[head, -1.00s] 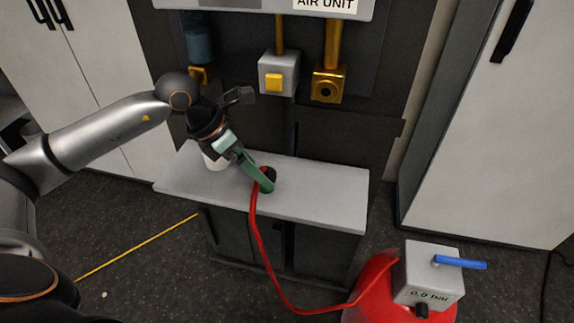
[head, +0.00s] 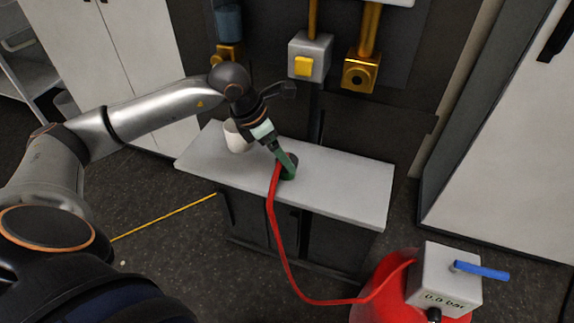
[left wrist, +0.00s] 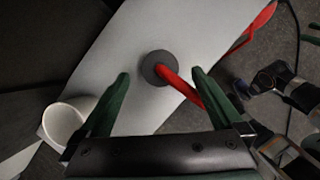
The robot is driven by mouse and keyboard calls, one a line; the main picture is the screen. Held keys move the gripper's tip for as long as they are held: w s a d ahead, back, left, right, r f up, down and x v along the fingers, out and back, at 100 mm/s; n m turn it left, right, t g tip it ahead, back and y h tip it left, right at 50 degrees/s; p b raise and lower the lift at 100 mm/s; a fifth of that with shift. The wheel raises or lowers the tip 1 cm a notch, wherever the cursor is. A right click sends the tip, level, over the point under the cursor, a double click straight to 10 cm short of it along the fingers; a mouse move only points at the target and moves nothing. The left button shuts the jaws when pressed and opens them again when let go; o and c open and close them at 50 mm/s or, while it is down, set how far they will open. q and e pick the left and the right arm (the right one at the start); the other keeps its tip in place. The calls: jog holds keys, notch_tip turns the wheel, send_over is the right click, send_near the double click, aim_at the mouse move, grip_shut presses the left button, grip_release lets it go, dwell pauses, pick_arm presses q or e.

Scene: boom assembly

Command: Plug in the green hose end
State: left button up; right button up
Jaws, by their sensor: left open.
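The hose end (left wrist: 158,67) shows in the left wrist view as a dark round top with the red hose (left wrist: 185,92) leaving its side. In the head view the hose end (head: 292,160) stands on the grey bench, partly covered by my green fingers; its own green cannot be told apart from theirs. My left gripper (left wrist: 160,74) is open, with one finger on each side of the hose end in the wrist view; contact cannot be told. It reaches down from the upper left in the head view (head: 285,165). A brass fitting with a round opening (head: 361,73) hangs on the wall unit.
A white cup (head: 236,136) stands on the bench (head: 345,187), left of the gripper. A grey box with a yellow button (head: 309,57) is beside the brass fitting. The red hose runs to a red tank (head: 382,285) with a blue-handled gauge box (head: 445,278). The bench's right part is clear.

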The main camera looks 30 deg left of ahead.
pick_arm(q)
jog(key=shift+w+d+f, duration=0.15)
jog(key=shift+w+f, duration=0.1)
jog(key=shift+f, duration=0.35)
jog(key=shift+w+x, duration=0.1)
jog(key=shift+x, duration=1.2)
jog(key=shift+w+x, duration=0.15)
jog(key=shift+x, duration=1.1)
jog(key=shift+d+r, duration=0.1)
jog(key=c, duration=1.3)
jog(key=shift+r, duration=0.1)
